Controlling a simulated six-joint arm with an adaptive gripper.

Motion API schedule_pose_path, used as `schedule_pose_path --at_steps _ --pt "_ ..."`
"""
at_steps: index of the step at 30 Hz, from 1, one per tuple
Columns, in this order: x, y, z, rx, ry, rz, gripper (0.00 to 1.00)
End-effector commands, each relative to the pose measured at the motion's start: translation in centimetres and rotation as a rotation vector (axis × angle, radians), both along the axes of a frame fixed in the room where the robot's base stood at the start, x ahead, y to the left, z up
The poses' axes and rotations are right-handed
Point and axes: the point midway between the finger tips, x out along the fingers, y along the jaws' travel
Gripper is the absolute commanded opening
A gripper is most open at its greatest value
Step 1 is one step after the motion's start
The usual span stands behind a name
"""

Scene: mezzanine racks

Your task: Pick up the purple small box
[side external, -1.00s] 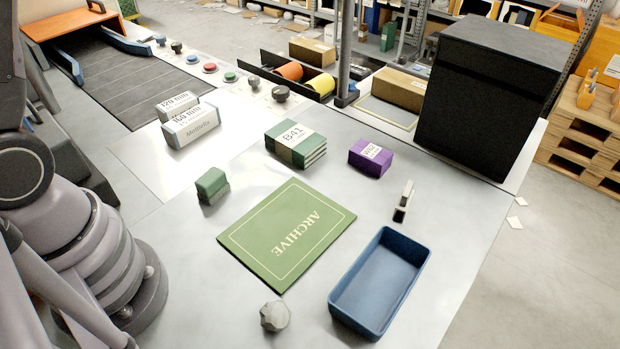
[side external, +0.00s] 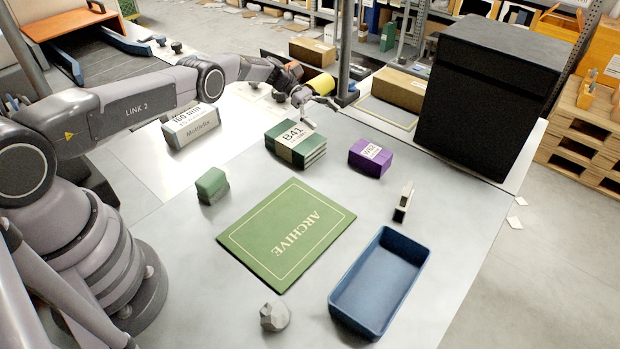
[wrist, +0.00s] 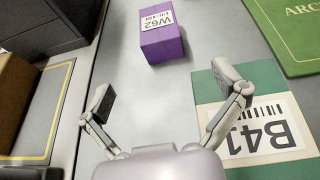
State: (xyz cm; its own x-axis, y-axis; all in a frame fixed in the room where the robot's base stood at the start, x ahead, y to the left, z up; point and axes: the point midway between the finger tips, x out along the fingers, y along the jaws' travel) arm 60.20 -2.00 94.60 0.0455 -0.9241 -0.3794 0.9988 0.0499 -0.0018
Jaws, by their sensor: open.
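The purple small box (side external: 370,158) with a white label stands on the grey table, right of the green B41 stack (side external: 296,145). In the wrist view the purple box (wrist: 163,45) shows its W62 label and lies ahead of the fingers. My gripper (side external: 320,103) is above the table behind the B41 stack, apart from the purple box. In the wrist view my gripper (wrist: 165,92) is open with nothing between its fingers. The B41 stack (wrist: 240,85) is close by the right finger.
A tall black cabinet (side external: 485,100) stands behind right. Clear table surrounds the purple box.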

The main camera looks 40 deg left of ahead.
Motion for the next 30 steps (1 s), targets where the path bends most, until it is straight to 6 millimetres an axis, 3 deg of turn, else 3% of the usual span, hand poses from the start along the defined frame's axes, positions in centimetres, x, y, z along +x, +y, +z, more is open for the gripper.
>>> schedule_pose_path --at_steps 9,17,24,30 --pt "0.2 -5.8 -2.3 0.003 -0.001 -0.005 0.96" --pt "0.4 -7.8 -3.2 0.003 -0.001 -0.003 0.96" --pt "0.5 -11.2 -4.4 0.005 -0.002 -0.004 0.96" --pt "0.5 -12.1 -4.7 0.004 -0.001 -0.002 0.96"
